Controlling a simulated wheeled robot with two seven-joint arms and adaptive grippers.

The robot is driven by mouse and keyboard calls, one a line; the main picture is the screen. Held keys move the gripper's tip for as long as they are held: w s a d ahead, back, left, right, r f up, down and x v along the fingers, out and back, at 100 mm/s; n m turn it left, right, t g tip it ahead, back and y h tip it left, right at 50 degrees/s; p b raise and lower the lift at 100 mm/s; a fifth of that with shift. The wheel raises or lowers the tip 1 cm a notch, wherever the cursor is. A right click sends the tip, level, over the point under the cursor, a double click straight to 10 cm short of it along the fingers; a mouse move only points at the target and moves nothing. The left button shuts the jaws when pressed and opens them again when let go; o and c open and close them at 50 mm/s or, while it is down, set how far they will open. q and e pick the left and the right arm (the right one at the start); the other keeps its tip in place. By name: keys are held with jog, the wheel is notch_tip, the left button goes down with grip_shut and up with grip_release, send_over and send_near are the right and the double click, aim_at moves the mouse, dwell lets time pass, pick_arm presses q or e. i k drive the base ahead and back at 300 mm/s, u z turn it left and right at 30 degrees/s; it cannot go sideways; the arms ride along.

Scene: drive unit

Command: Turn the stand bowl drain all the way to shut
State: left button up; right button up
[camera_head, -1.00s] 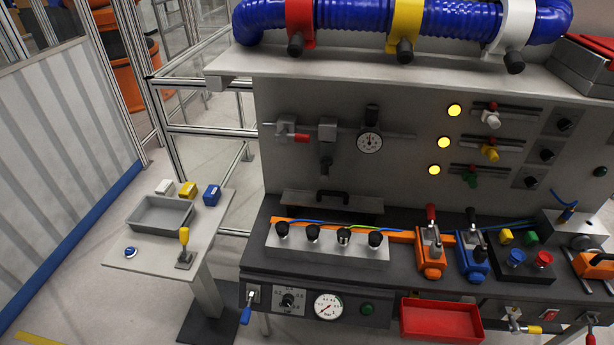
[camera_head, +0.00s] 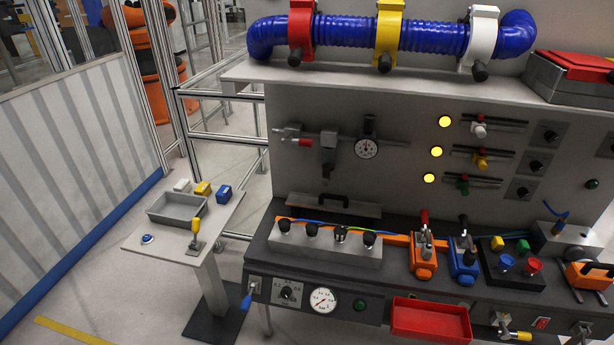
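On the grey back panel there is a grey bowl-like unit (camera_head: 328,158) on a thin pipe, with a dark piece at its lower end. A small valve with a red handle (camera_head: 302,142) sits to its left and a round gauge (camera_head: 366,149) to its right. I cannot tell for sure which part is the bowl drain, or how far it is turned. Neither of my grippers is in view.
The bench front carries a blue-handled lever (camera_head: 248,299), a gauge (camera_head: 322,300), a red tray (camera_head: 431,320) and a yellow-handled valve (camera_head: 515,333). A side table (camera_head: 160,243) holds a grey tray (camera_head: 178,221). Open floor lies left of it.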

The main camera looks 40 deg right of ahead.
aim_at(325, 179)
jog(key=u, duration=0.05)
jog(key=i, duration=1.3)
jog(key=z, duration=0.9)
